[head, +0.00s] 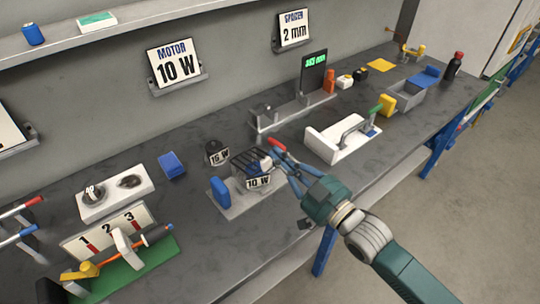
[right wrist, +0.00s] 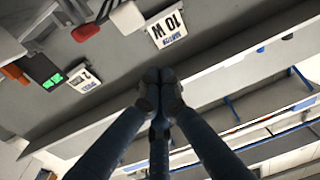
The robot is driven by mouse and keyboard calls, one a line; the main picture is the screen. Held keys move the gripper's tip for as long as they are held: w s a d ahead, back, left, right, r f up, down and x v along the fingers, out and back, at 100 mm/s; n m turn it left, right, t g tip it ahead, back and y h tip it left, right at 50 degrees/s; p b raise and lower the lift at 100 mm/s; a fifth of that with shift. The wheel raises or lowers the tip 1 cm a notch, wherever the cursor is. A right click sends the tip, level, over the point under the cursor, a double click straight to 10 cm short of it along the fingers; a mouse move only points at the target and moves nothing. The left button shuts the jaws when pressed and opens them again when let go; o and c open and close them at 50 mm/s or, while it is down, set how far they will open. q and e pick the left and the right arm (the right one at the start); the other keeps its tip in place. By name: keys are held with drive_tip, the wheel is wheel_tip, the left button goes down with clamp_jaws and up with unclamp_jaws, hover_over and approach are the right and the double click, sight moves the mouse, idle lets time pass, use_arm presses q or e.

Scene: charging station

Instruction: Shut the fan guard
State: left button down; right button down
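The fan unit with a black grille guard (head: 249,161) sits on a grey base plate (head: 240,204) in the middle of the head view, with a "10 W" tag (head: 258,183) on its front. The guard lies over the unit; whether it sits fully flat cannot be told. My right gripper (head: 273,158) is at the guard's right side, close to a white and blue part there. A red tip (head: 277,143) shows just beyond the fingers. My left gripper is not in view.
A blue block (head: 220,191) stands on the plate's left, and a black "16 W" motor (head: 215,150) behind it. A white fixture with a lever (head: 335,143) is to the right. A green board (head: 140,272) with a numbered panel (head: 108,232) is at left. Bare bench lies in front.

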sight(267, 167)
drive_tip(key=w+a+f, duration=0.1)
drive_tip(key=w+a+f+p, duration=0.1)
drive_tip(key=w+f, duration=0.1)
drive_tip(key=shift+a+f, duration=0.1)
drive_tip(key=shift+f, duration=0.2)
idle(0.3)
drive_tip(key=f+b, duration=0.2)
drive_tip(key=b, duration=0.1)
drive_tip(key=s+d+f+b, duration=0.1)
drive_tip(key=shift+s+f+t+y+b, duration=0.1)
drive_tip(key=shift+f+t+y+b, duration=0.2)
drive_tip(key=shift+t+b, duration=0.1)
drive_tip(key=shift+s+d+f, duration=0.1)
drive_tip(key=shift+s+f, duration=0.1)
drive_tip(key=shift+f, duration=0.2)
